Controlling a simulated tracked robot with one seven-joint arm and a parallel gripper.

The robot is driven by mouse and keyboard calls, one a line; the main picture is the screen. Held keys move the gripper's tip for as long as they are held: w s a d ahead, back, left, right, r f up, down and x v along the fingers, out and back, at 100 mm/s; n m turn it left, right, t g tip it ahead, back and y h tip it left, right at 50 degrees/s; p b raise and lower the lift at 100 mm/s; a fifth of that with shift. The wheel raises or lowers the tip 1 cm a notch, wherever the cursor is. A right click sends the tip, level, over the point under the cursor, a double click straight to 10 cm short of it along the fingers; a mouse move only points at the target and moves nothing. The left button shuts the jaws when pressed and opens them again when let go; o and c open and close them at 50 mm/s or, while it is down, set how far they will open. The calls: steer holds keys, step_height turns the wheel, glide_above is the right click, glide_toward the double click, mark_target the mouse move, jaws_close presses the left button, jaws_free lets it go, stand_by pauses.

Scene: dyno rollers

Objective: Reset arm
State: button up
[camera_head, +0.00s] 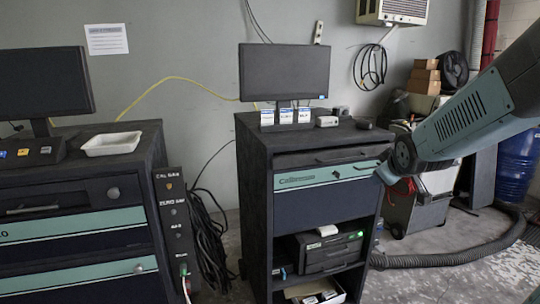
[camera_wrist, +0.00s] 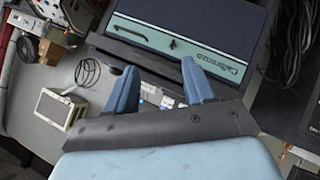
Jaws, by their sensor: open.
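My arm comes in from the right in the head view, with its wrist in front of the right side of the middle cabinet (camera_head: 330,214). The fingers do not show clearly there. In the wrist view my gripper (camera_wrist: 162,88) shows two blue fingers, spread apart with nothing between them. Beyond them the cabinet's dark drawer front with its light green stripe (camera_wrist: 205,58) appears tilted.
A monitor (camera_head: 284,72) and small boxes (camera_head: 285,116) stand on the middle cabinet. A white tray (camera_head: 110,143) sits on the left cabinet. A thick grey hose (camera_head: 450,258) lies on the floor at right. A blue barrel (camera_head: 516,165) stands far right.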

steer(key=s+a+r+m+g, duration=0.1)
steer(key=s+a+m+g, duration=0.1)
steer(key=s, duration=0.9)
steer(key=s+a+r+m+g+y, duration=0.1)
steer(key=s+a+r+m+g, duration=0.1)
steer(key=s, duration=0.9)
steer(key=a+m+g, duration=0.1)
steer(key=a+m, duration=0.1)
steer(key=shift+s+a+r+m, duration=0.15)
steer(key=shift+s+a+m, duration=0.1)
steer(key=shift+a+m, duration=0.15)
